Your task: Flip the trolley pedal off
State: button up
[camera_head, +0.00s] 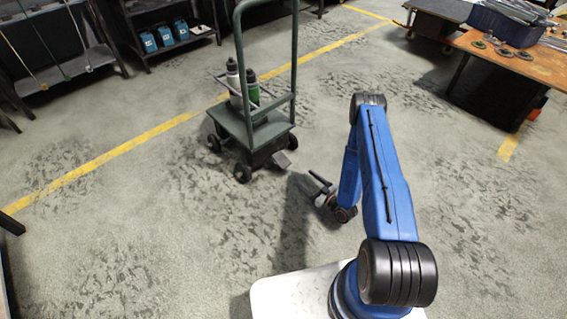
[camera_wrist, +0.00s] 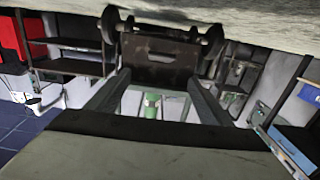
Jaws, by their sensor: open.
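The green trolley (camera_head: 262,133) stands on the floor at centre left in the head view, with an upright handle frame. A small dark plate, apparently its pedal (camera_head: 281,159), sticks out low at the side facing me. I cannot tell whether it is pressed or raised. My gripper (camera_head: 320,186) is open, low and to the right of the pedal, with a visible gap between them. The wrist view looks upside down, with floor at the top; a dark slotted part (camera_wrist: 157,62) between what look like wheels shows there.
A white bottle (camera_head: 233,76) and a green bottle (camera_head: 252,88) stand on the trolley. A wooden workbench (camera_head: 530,68) is at the upper right, a dark shelf (camera_head: 160,45) with blue boxes at the back. Floor around the trolley is clear, with a yellow line (camera_head: 140,140) behind.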

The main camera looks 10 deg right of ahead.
send_near(284, 162)
jog(key=x, duration=1)
jog(key=shift+w+a, duration=0.1)
jog(key=shift+w, duration=0.05)
jog(key=c, duration=1.5)
